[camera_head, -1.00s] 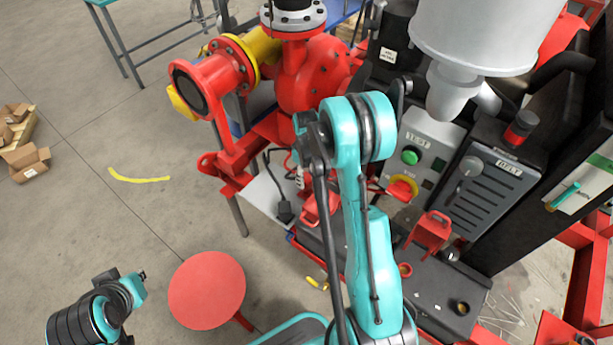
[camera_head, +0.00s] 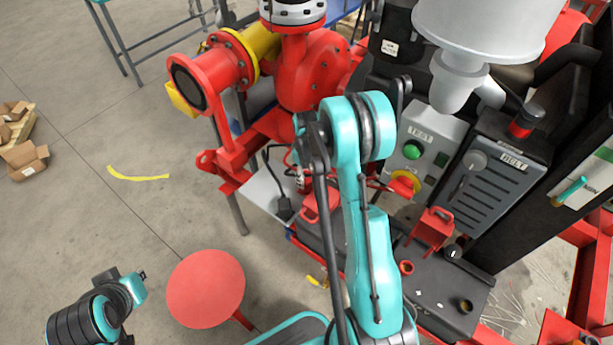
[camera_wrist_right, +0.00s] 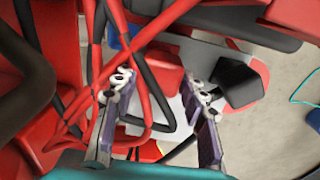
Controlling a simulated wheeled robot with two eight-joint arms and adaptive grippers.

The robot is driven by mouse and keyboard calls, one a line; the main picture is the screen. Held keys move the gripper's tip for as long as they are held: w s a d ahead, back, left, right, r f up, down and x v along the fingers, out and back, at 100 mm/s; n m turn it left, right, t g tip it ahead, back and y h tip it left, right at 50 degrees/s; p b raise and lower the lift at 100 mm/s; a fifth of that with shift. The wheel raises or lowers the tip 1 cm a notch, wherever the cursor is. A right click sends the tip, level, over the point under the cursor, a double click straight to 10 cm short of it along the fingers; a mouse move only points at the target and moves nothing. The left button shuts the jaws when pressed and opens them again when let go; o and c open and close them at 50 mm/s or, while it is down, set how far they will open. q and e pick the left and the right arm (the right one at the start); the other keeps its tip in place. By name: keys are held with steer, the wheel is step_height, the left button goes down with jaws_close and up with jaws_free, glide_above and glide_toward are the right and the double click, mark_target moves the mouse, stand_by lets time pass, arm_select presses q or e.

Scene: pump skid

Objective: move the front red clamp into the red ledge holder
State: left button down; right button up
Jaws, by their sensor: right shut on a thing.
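In the right wrist view, a red block-like clamp (camera_wrist_right: 157,80) sits between the two fingers of my right gripper (camera_wrist_right: 160,95), with red and black cables around it. The gripper is shut on it, though the contact is partly hidden by a cable. In the head view my right gripper (camera_head: 299,178) is small and mostly hidden behind my arm, above the pale tray. A red open box-like holder (camera_head: 433,227) stands on the dark ledge to the right of the arm. Another red piece (camera_head: 316,208) is left of the arm. My left gripper (camera_head: 141,278) is at lower left, away from these; its fingers are unclear.
A black clamp (camera_head: 284,208) with a cable lies on the pale tray; the right wrist view shows it too (camera_wrist_right: 240,84). A red ring (camera_head: 406,268) and a brass ring (camera_head: 465,305) are on the ledge. Control boxes (camera_head: 425,150) stand behind it. A round red stool (camera_head: 206,289) is at left.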

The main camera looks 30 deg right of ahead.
steer(key=shift+f+b, duration=0.45)
steer(key=shift+f, duration=0.1)
steer(key=o, duration=1.5)
step_height(320, 180, up, 12)
steer(key=shift+r, duration=0.1)
